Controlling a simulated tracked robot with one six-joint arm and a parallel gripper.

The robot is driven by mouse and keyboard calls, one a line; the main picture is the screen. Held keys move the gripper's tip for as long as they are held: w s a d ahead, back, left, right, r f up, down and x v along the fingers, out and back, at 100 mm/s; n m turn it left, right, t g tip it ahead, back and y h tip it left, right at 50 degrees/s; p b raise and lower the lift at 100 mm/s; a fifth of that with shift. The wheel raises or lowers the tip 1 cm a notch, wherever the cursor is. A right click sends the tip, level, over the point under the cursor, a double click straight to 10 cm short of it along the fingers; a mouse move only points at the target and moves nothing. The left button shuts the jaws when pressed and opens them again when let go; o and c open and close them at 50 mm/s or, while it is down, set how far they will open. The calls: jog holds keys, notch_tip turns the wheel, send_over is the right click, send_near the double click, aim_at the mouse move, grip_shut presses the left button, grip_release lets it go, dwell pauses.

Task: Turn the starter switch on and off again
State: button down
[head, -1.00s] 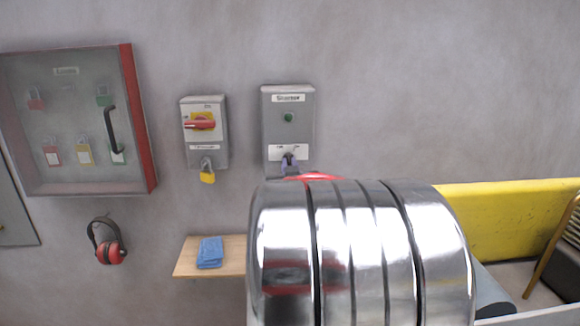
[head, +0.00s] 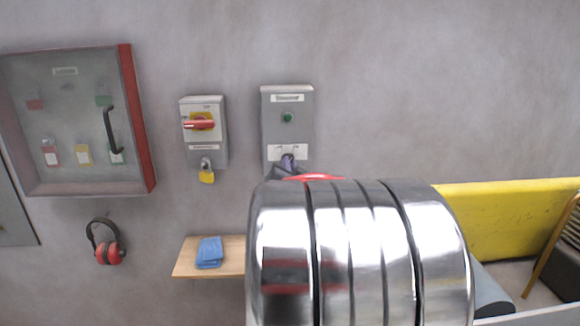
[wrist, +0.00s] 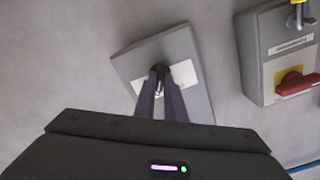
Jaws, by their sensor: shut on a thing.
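The starter box (head: 288,103) is a grey wall box with a green round light or button (head: 288,117) above a white plate with the starter switch. In the wrist view the box (wrist: 185,48) appears tilted, and the dark switch knob (wrist: 160,67) sits between my fingertips. My gripper (wrist: 160,78) is shut on the knob, with a finger on each side. In the head view my gripper (head: 288,163) shows at the white plate, partly hidden by my shiny arm. The knob's exact angle is hard to tell.
An isolator box with a red handle (head: 199,125) on yellow and a hanging yellow padlock (head: 207,176) is left of the starter. A shelf (head: 190,264) with a blue cloth (head: 209,252) is below. A padlock cabinet (head: 137,120) and ear defenders (head: 108,245) are further left.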

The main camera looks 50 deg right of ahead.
jog(key=shift+f, duration=0.1)
jog(key=c, duration=1.8)
grip_release()
jog(key=shift+a, duration=0.15)
